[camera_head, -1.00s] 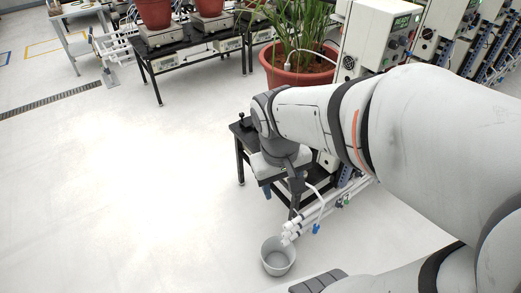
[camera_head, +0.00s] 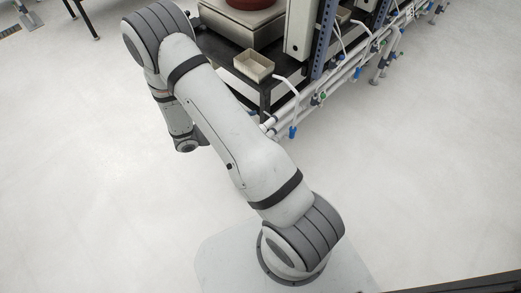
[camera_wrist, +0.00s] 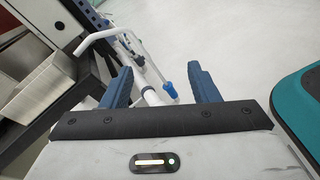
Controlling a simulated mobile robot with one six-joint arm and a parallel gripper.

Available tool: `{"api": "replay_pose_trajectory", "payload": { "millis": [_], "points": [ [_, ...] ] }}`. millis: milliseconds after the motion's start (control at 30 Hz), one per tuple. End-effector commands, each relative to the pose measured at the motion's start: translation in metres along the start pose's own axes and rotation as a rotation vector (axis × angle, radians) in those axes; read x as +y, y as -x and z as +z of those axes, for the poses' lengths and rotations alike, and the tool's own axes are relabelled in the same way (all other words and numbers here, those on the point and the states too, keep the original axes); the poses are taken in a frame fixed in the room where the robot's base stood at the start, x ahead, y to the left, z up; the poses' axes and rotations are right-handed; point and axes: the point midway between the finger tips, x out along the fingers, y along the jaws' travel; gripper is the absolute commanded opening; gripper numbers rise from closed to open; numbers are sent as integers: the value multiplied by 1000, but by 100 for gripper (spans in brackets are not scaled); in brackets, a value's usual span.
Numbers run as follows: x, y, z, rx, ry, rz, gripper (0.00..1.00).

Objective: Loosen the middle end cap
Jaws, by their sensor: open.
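My gripper (camera_wrist: 160,68) is open in the wrist view, with its two blue fingers spread and nothing held between them. White pipes (camera_wrist: 150,96) run in the gap beyond the fingers. A blue fitting (camera_wrist: 170,89) on a clear tube hangs near the right finger. In the head view the white pipes (camera_head: 306,103) run along the bench, with a blue fitting (camera_head: 292,132) near their front. My arm covers the near pipe ends there, and my fingers are hidden. I cannot tell which end is the middle end cap.
A cream tray (camera_head: 254,66) sits on the black bench (camera_head: 219,48); a tray also shows in the wrist view (camera_wrist: 38,96). A blue upright post (camera_head: 325,38) and a white cabinet (camera_head: 299,34) stand behind. The floor right of the pipes is clear.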

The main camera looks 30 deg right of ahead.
Motion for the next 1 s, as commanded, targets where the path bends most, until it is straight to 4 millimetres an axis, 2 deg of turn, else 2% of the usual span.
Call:
{"api": "replay_pose_trajectory", "payload": {
  "millis": [33, 200, 300, 400, 500, 667, 1000],
  "points": [
    [-14, -6, -43, -20, 48, 66, 55],
    [-36, -12, -125, -51, 154, 270, 55],
    [-48, -14, -159, -56, 197, 359, 55],
    [-56, -14, -180, -57, 222, 416, 55],
    [-59, -16, -190, -56, 236, 446, 55],
    [-54, -28, -192, -55, 238, 452, 55],
    [-33, -72, -192, -55, 238, 450, 55]
  ]
}}
